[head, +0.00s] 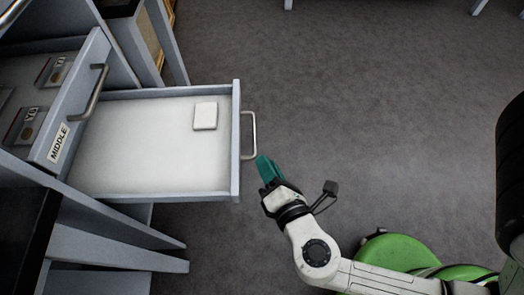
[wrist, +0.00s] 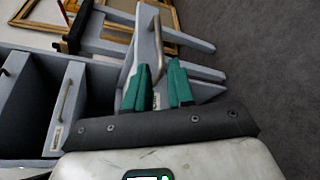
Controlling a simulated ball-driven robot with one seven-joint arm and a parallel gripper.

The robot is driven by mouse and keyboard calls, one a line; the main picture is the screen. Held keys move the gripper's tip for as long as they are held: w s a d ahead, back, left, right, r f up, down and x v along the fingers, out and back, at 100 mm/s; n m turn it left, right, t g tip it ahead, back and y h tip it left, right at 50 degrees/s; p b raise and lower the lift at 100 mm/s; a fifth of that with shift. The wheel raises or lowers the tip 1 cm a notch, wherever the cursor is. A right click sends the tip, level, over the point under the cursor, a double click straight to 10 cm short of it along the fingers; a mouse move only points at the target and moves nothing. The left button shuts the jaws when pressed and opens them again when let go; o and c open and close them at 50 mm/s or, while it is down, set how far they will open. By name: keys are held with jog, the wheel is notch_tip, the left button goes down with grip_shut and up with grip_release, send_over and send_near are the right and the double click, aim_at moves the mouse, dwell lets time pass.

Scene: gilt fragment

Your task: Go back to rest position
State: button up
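My gripper (head: 264,165) has teal fingers and is just right of the lower open drawer's front, close to the lower end of its metal handle (head: 253,135).
Above it, a drawer labelled MIDDLE (head: 58,142) is partly out and holds dark cards (head: 30,125). Grey legs or panels (head: 115,258) reach out below. Gold frames (wrist: 155,12) stand by the cabinet. The grey carpet (head: 370,90) to the right is clear.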

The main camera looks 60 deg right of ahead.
jog(key=shift+s+a+r, duration=0.1)
jog(key=shift+s+a, duration=0.25)
jog(key=shift+s, duration=0.15)
jog(key=shift+d, duration=0.1)
jog(key=s+d+f+m+g+y, duration=0.4)
jog(key=d+f+m+g, duration=0.5)
jog(key=m, duration=0.7)
jog(key=a+f+m+g+y, duration=0.2)
jog(key=a+g+y, duration=0.1)
jog(key=a+y, duration=0.15)
notch_tip(320, 180, up, 20)
jog(key=a+p, duration=0.1)
jog(key=p, duration=1.9)
jog(key=shift+s+r+p, duration=0.15)
jog(key=shift+s+p, duration=0.05)
jog(key=shift+p, duration=0.2)
